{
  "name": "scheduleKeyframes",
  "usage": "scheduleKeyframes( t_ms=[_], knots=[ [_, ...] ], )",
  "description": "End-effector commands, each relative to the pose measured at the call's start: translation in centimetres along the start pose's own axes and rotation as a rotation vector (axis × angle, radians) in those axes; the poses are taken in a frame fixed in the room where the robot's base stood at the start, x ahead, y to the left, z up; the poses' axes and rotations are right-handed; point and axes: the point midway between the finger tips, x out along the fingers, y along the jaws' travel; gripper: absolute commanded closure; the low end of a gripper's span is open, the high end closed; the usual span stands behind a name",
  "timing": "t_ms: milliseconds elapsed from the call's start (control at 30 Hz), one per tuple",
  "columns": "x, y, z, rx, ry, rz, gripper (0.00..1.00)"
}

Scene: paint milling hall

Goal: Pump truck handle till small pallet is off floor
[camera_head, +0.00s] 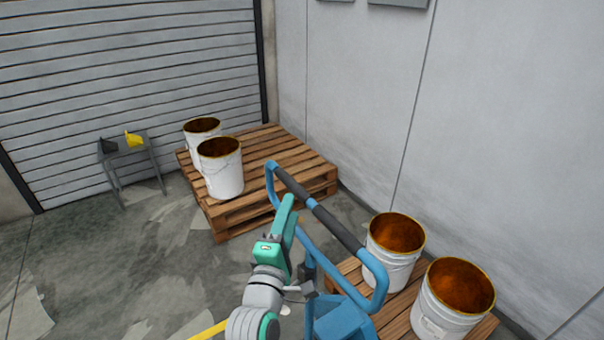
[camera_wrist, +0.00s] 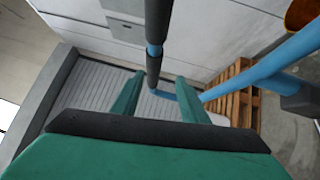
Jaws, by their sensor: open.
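The truck handle (camera_head: 336,229) is a blue loop with dark grip sleeves, tilted across the lower middle of the head view. Its bar (camera_wrist: 154,63) shows in the wrist view, running between the lines of my two teal fingers. My gripper (camera_head: 290,203) is open with its fingertips close to the upper left part of the bar. I cannot tell whether they touch it. The truck's blue body (camera_head: 340,318) is below the handle. The small wooden pallet (camera_head: 398,302) is at the lower right under two white buckets. Its underside and the forks are hidden.
A larger pallet (camera_head: 268,150) with two white buckets (camera_head: 222,170) stands at the back by the wall. A small grey stool (camera_head: 130,152) with a yellow item is by the shutter (camera_head: 130,60). The wall (camera_head: 500,130) is close on the right. Open floor (camera_head: 110,250) lies left.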

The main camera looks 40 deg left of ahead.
Motion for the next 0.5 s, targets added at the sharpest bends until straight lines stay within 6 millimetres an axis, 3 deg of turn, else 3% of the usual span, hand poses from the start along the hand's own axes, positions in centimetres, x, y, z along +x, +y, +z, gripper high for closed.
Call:
scheduleKeyframes(
  t_ms=[267, 500],
  knots=[
    [1.3, 1.4, -0.5, -0.042, 0.001, 0.012, 0.60],
    [5.2, 1.4, -0.4, -0.041, -0.001, 0.013, 0.60]
  ],
)
